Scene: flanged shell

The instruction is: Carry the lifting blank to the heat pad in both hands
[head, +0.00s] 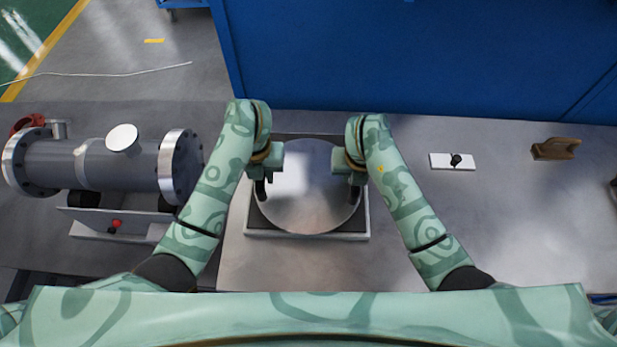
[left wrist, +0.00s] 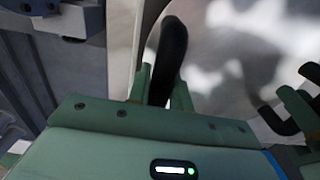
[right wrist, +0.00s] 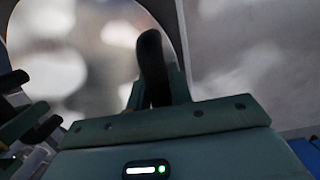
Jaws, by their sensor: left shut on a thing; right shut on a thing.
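The lifting blank (head: 308,212) is a round, shiny metal disc with a black handle at each side. My left gripper (head: 262,187) is shut on its left handle, which stands up between the fingers in the left wrist view (left wrist: 172,55). My right gripper (head: 355,184) is shut on the right handle, seen in the right wrist view (right wrist: 153,62). The disc looks level. Under it is a dark square pad with a pale rim (head: 306,236), which looks like the heat pad. I cannot tell whether the disc touches it. Arms and disc hide much of the pad.
A grey flanged shell (head: 120,167) rests on a stand at the left. A white plate with a black knob (head: 453,161) and a brown block (head: 556,149) lie to the right. A blue cabinet (head: 420,60) closes off the back. The bench right of my right arm is mostly clear.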

